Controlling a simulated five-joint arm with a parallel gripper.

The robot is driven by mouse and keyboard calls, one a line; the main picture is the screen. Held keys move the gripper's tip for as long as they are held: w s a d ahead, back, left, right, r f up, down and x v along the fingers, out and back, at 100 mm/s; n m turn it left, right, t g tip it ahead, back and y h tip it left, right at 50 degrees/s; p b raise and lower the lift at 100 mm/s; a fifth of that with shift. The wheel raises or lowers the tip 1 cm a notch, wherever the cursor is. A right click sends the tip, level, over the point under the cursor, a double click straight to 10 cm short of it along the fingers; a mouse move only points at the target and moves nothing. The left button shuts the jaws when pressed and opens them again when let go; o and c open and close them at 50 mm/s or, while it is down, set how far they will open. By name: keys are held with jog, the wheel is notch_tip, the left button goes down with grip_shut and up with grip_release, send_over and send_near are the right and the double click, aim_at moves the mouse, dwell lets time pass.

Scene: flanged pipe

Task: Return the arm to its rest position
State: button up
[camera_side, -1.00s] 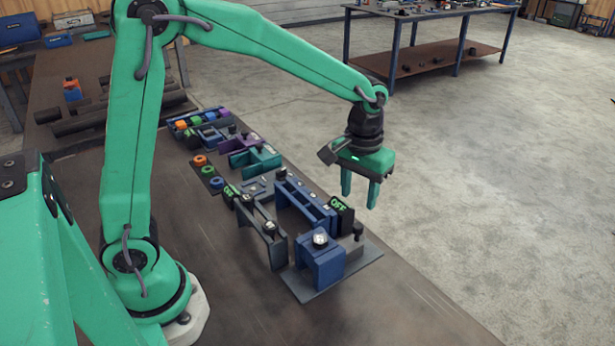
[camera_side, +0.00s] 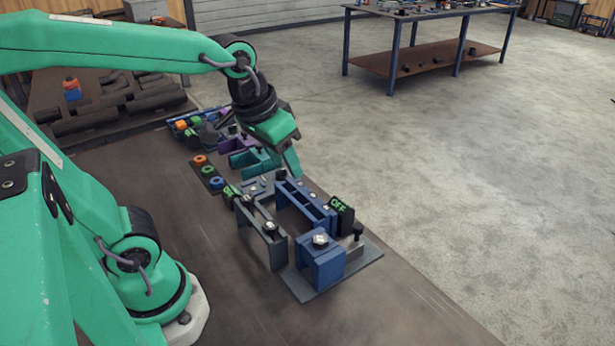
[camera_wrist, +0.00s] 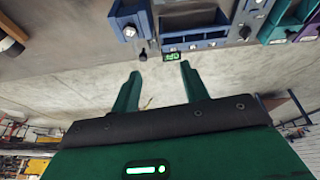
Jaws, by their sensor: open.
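My gripper (camera_side: 288,160) hangs above the far part of the workbench in the side view, near the teal bracket (camera_side: 262,158). It holds nothing. In the wrist view my gripper (camera_wrist: 158,82) shows two green fingers spread apart with empty space between them. The blue block fixture (camera_side: 322,265) and the black block marked OFF (camera_side: 341,213) stand on the bench nearer the camera, clear of the gripper. The OFF block also shows in the wrist view (camera_wrist: 171,56).
Grey rails (camera_side: 268,240) and a blue slotted frame (camera_side: 303,200) stand in the middle of the bench (camera_side: 400,310). A strip of coloured rings (camera_side: 208,171) lies to their left. Open concrete floor (camera_side: 480,180) lies to the right; another table (camera_side: 430,58) stands beyond.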

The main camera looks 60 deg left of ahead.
jog(key=shift+m+t, duration=0.4)
jog(key=shift+t, duration=0.4)
jog(key=shift+s+a, duration=0.25)
jog(key=shift+s, duration=0.65)
jog(key=shift+s+a, duration=0.25)
jog(key=shift+s, duration=0.6)
jog(key=shift+s+a, duration=0.25)
jog(key=shift+s, duration=0.65)
jog(key=shift+w, duration=0.1)
jog(key=m+g, duration=0.3)
jog(key=g, duration=0.3)
send_over(358, 225)
notch_tip(358, 225, down, 10)
jog(key=shift+r, duration=0.2)
jog(key=shift+f, duration=0.1)
jog(key=shift+f, duration=3.85)
